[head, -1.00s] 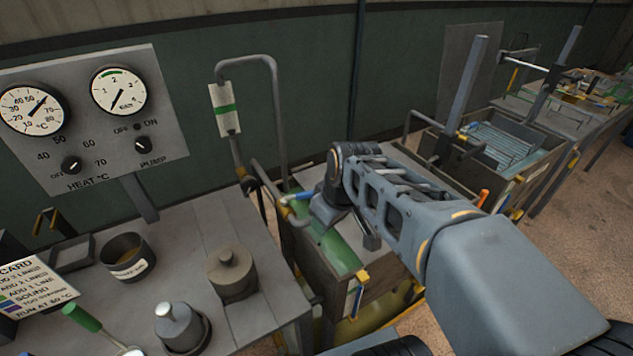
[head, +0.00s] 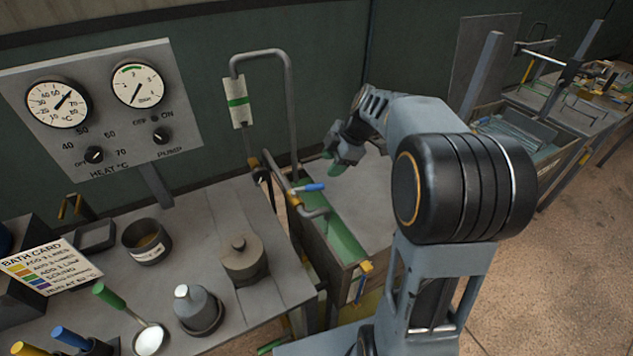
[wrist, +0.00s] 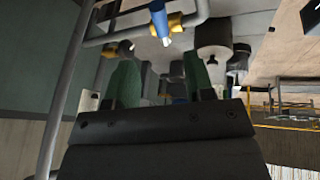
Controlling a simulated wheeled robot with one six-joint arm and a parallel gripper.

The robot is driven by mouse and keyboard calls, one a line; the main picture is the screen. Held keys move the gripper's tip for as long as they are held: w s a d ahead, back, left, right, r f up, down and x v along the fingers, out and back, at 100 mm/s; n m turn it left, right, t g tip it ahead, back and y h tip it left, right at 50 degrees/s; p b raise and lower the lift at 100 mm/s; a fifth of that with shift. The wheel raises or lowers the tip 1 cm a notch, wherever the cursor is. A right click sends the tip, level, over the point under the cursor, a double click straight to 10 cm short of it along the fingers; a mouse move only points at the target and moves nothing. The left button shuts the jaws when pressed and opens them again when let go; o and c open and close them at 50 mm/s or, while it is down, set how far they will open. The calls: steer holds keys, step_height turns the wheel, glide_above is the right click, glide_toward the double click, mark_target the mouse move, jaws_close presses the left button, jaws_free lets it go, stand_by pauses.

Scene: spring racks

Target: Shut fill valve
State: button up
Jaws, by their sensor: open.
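The fill valve is a brass fitting (head: 294,198) with a blue lever handle (head: 313,187), on the grey pipe over the near bath (head: 335,243). The handle points right, roughly level, above the short spout. My gripper (head: 335,160) is above and a little right of the handle, apart from it. In the wrist view my gripper (wrist: 160,85) shows two green fingers spread apart, with nothing held between them. The blue handle (wrist: 160,22) shows beyond them at the top of that view, beside brass fittings.
A gauge panel (head: 95,105) stands at the left. A tall bent pipe (head: 290,110) rises behind the valve. Another bath (head: 545,160) is at the right.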

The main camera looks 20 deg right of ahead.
mark_target(316, 185)
steer(key=p+x, duration=0.1)
steer(key=x, duration=0.8)
steer(key=shift+a+f, duration=0.15)
steer(key=shift+f, duration=0.1)
jaws_close()
